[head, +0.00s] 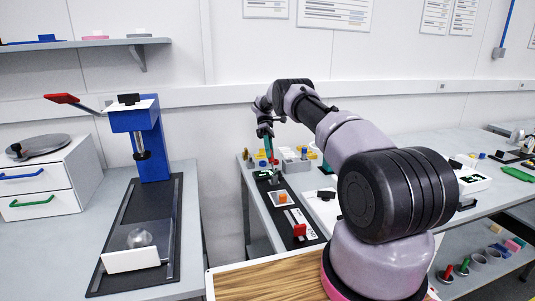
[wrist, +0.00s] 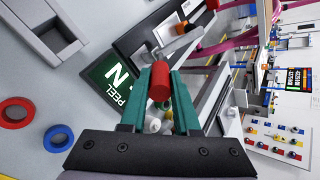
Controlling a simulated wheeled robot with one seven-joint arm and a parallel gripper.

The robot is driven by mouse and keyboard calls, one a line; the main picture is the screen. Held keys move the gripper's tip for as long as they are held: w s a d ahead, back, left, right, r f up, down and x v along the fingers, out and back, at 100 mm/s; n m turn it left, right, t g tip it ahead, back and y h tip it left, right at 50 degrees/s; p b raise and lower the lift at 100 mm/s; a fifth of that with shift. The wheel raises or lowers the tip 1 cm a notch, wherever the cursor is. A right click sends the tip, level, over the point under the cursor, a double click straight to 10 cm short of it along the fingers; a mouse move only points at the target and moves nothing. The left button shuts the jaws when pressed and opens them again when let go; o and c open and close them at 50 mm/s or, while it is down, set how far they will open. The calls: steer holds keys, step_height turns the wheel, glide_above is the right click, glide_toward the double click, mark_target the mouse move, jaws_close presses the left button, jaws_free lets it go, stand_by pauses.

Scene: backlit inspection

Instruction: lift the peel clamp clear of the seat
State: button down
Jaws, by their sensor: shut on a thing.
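My gripper (wrist: 160,88) has green fingers closed on a red cylindrical piece (wrist: 160,80), which appears to be the handle of the peel clamp. In the head view my gripper (head: 269,150) reaches down over the far end of a dark strip on the middle table, with a small bit of red at its tips. A dark green sign reading "PEEL N" (wrist: 115,82) lies beside the fingers in the wrist view. The clamp's lower part and its seat are largely hidden by the fingers, so I cannot tell whether they touch.
A blue press (head: 152,140) stands on the left bench. Red (wrist: 16,111) and blue (wrist: 57,138) rings lie left in the wrist view.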

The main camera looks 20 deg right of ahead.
steer(key=shift+w+f, duration=0.1)
stand_by(0.4)
steer(key=c, duration=0.6)
jaws_free()
steer(key=shift+c, duration=0.2)
